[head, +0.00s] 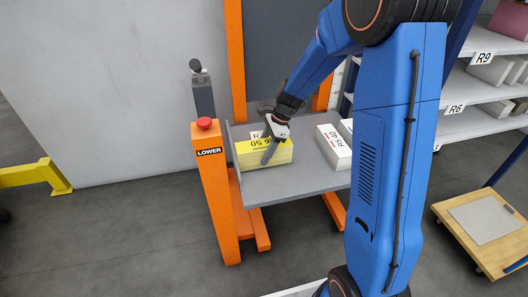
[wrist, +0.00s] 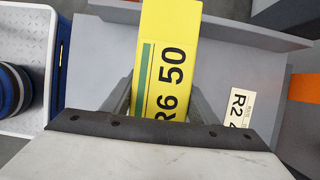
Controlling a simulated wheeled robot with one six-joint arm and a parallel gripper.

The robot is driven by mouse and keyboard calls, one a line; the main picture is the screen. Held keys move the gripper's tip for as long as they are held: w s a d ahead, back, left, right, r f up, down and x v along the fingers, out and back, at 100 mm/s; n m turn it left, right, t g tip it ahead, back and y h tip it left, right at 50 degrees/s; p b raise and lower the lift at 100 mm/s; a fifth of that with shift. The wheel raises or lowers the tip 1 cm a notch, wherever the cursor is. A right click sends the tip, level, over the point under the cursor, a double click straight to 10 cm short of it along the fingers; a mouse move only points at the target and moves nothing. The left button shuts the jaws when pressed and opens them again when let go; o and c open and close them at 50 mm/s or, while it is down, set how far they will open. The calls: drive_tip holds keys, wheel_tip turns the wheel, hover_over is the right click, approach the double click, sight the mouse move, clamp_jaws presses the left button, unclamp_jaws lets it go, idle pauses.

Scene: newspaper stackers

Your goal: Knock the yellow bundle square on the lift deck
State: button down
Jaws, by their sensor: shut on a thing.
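The yellow bundle (head: 252,152) lies at the left end of the grey lift deck (head: 300,183). In the wrist view the yellow bundle (wrist: 168,60) is marked "R6 50" and has a green stripe. My gripper (head: 268,148) reaches down onto it from the upper right. In the wrist view my gripper (wrist: 157,100) has a jaw on each side of the bundle, shut on it. The bundle's near end is hidden by the gripper body. The lift deck (wrist: 95,75) shows around it.
A white bundle marked R2 (head: 335,146) lies to the right on the deck, with another partly hidden by my arm. An orange post with a red button (head: 204,124) and a LOWER label stands left. Shelves (head: 470,90) and a wooden cart (head: 447,215) stand right.

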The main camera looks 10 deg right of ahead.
idle(0.3)
drive_tip(key=shift+d, duration=1.65)
drive_tip(key=shift+r, duration=0.1)
drive_tip(key=shift+r, duration=2.95)
drive_tip(key=shift+s, duration=0.1)
